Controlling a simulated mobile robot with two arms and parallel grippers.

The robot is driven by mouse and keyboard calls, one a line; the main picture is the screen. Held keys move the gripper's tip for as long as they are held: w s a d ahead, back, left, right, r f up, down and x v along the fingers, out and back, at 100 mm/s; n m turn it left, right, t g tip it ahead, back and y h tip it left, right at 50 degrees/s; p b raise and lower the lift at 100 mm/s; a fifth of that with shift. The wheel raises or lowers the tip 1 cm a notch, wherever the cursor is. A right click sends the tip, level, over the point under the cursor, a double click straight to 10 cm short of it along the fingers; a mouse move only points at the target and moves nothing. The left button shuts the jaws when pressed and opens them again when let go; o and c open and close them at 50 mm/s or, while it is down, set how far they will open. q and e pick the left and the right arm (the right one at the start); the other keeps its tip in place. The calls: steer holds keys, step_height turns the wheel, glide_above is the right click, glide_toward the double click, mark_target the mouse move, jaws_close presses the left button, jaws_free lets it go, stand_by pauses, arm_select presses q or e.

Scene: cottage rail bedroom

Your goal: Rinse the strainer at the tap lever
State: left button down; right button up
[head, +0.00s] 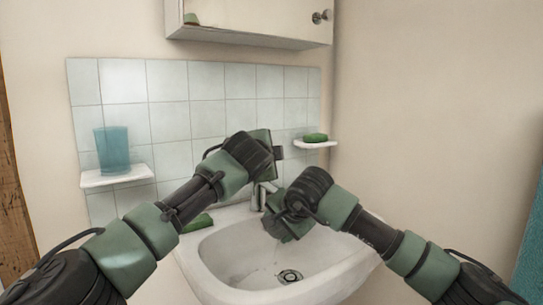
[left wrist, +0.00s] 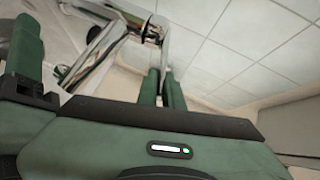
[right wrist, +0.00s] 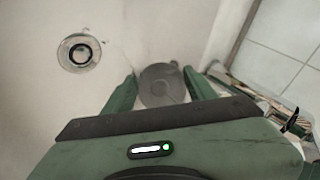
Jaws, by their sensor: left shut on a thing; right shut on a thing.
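The strainer (right wrist: 162,86) is a round grey disc between the two fingertips of my right gripper (right wrist: 160,90), which is shut on it over the basin. In the head view my right gripper (head: 276,226) is just in front of the tap spout, and the strainer is mostly hidden there. The chrome tap (head: 258,194) stands at the back of the sink; its upper part is behind my left gripper (head: 277,153). In the left wrist view, the fingers of my left gripper (left wrist: 163,88) are close together at the chrome tap lever (left wrist: 152,34). I cannot make out any running water.
The white sink (head: 215,255) has an open drain (head: 289,276). A green block (head: 197,222) lies on its left back rim. A blue cup (head: 112,150) stands on a left shelf (head: 118,177); green soap (head: 315,137) lies on a right shelf (head: 316,145). A wall cabinet (head: 250,20) hangs above.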

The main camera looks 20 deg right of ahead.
stand_by(0.5)
arm_select(q)
steer(key=shift+s+f+m+t, duration=0.15)
steer(key=shift+f+m+t, duration=0.15)
steer(key=c, duration=1.6)
jaws_free()
steer(key=shift+o, duration=0.2)
steer(key=v, duration=1.2)
steer(key=shift+f, duration=0.1)
